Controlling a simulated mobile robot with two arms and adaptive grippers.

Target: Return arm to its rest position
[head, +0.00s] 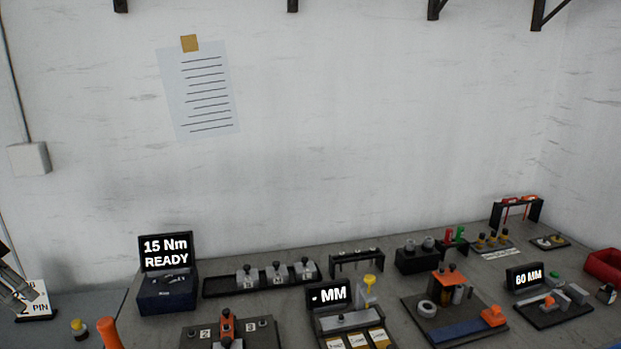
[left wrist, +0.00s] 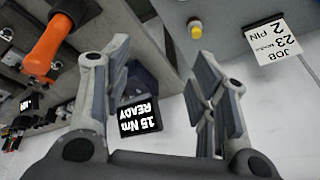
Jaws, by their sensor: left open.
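My left gripper (left wrist: 158,95) is open in the left wrist view, with its two fingers wide apart and nothing between them. In the head view only a small part of my left gripper (head: 14,280) shows at the left edge, beside the job card (head: 36,300). The wrist view is turned over, so the 15 Nm READY display (left wrist: 140,115) appears upside down beyond the fingers. My right gripper is in neither view.
The torque display box (head: 167,290) stands at the bench's left. An orange handle (head: 108,332) and a yellow-topped button (head: 78,327) are near the left front. Several fixtures, a 60 MM display (head: 528,279) and a red bin (head: 604,266) fill the bench (head: 385,290).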

